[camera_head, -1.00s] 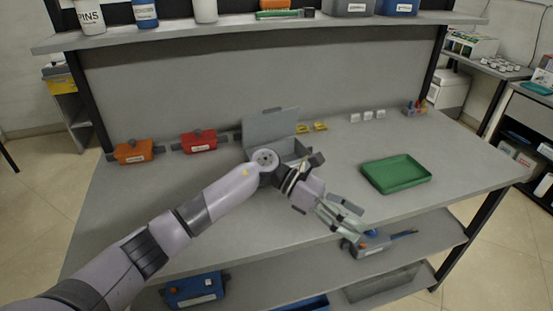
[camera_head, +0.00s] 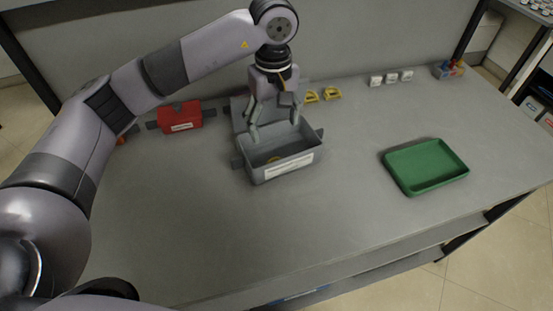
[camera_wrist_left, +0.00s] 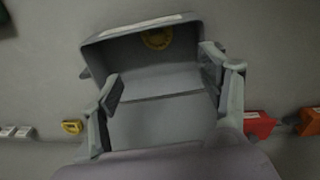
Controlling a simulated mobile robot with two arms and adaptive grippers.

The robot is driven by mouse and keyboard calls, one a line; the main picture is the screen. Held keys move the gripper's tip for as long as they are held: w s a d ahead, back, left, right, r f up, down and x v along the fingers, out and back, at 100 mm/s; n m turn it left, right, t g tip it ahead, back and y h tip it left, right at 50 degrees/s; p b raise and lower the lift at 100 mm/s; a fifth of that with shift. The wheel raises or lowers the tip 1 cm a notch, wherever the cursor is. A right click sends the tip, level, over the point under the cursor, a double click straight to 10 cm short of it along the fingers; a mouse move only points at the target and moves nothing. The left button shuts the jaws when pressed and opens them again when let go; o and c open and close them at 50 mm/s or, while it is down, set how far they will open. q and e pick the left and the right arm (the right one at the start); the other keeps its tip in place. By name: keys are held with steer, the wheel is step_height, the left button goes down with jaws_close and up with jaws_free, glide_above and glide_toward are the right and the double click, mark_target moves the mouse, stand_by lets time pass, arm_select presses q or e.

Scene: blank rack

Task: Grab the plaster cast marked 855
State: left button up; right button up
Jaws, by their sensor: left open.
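I cannot read a mark 855 on anything, and which thing is the plaster cast is not clear. A grey box (camera_head: 257,178) with a white front label stands open on the table, its lid raised at the back. It also shows in the left wrist view (camera_wrist_left: 150,88). A small round yellow piece (camera_wrist_left: 157,38) lies inside it, partly visible in the head view (camera_head: 274,159). My left gripper (camera_head: 274,128) points down over the box with its fingers spread and empty; both fingers show in the left wrist view (camera_wrist_left: 162,78). My right gripper is out of view.
Two yellow pieces (camera_head: 322,95) and several small white blocks (camera_head: 391,78) lie along the back. A red box (camera_head: 180,117) is at the left, a green tray (camera_head: 425,167) at the right. The grey table (camera_head: 330,220) is clear in front.

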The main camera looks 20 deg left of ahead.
arm_select(q)
steer(key=p, duration=0.2)
glide_above(275, 159)
steer(key=f, duration=0.7)
steer(key=shift+s+f, duration=0.1)
steer(key=shift+s, duration=0.3)
steer(key=shift+d+f+p, duration=0.1)
steer(key=shift+f+p, duration=0.2)
steer(key=shift+f, duration=0.2)
step_height(275, 159, down, 4)
steer(key=shift+r+p, duration=0.15)
steer(key=shift+p, duration=0.75)
steer(key=shift+f, duration=0.45)
steer(key=c, duration=1.6)
